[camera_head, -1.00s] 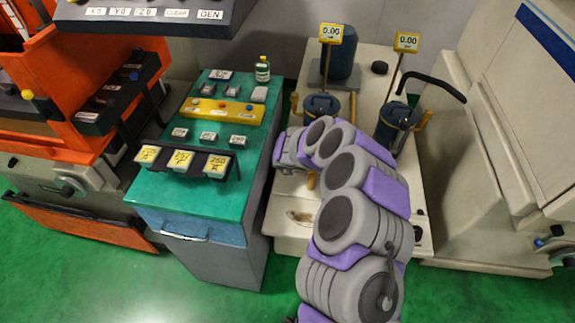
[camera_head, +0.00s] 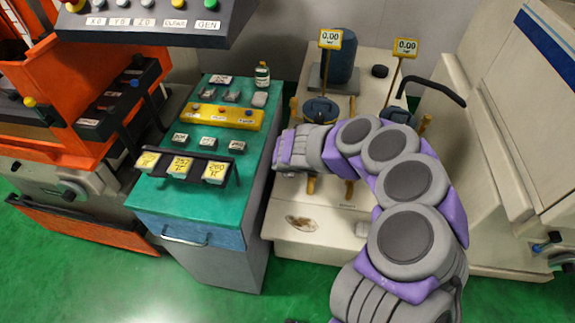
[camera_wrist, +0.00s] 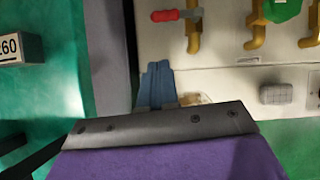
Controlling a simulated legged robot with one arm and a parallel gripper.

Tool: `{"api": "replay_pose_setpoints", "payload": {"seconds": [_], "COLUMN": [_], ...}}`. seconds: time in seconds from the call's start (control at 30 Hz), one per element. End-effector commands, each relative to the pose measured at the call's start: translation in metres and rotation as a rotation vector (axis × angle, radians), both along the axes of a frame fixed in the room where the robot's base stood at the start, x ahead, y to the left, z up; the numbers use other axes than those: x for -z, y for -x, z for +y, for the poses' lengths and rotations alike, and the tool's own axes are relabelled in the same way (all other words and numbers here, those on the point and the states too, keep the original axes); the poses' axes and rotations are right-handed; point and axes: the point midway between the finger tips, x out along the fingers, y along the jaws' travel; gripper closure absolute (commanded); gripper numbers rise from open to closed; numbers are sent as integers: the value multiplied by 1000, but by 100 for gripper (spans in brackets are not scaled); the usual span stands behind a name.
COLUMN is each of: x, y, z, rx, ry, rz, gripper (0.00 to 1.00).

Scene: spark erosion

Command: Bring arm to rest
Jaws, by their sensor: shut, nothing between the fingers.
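My arm (camera_head: 405,185), grey and purple, arches up from the bottom right of the head view and bends left over the beige machine base. My gripper shows in the wrist view (camera_wrist: 157,88) as blue fingers held together, empty, above the base near its left edge. In the head view the arm's end is at the base's left side, close to the teal cabinet, and the fingers are hard to make out.
The teal-topped cabinet (camera_head: 190,208) with yellow tags stands left of the arm. The beige base (camera_head: 285,228) carries dark blue filter housings (camera_head: 321,108) and gauge signs (camera_head: 330,39). An orange machine (camera_head: 45,120) is far left. Green floor (camera_head: 300,295) is open in front.

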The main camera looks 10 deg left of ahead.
Motion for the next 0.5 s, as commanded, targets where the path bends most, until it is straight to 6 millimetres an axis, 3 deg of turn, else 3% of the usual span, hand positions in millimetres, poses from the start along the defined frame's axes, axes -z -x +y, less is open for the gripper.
{"api": "replay_pose_setpoints", "payload": {"seconds": [0.37,0.5], "x": [3,-14], "y": [1,-6], "z": [8,14], "rx": [-1,-56], "ry": [8,-9], "rz": [2,-34], "gripper": [100,100]}}
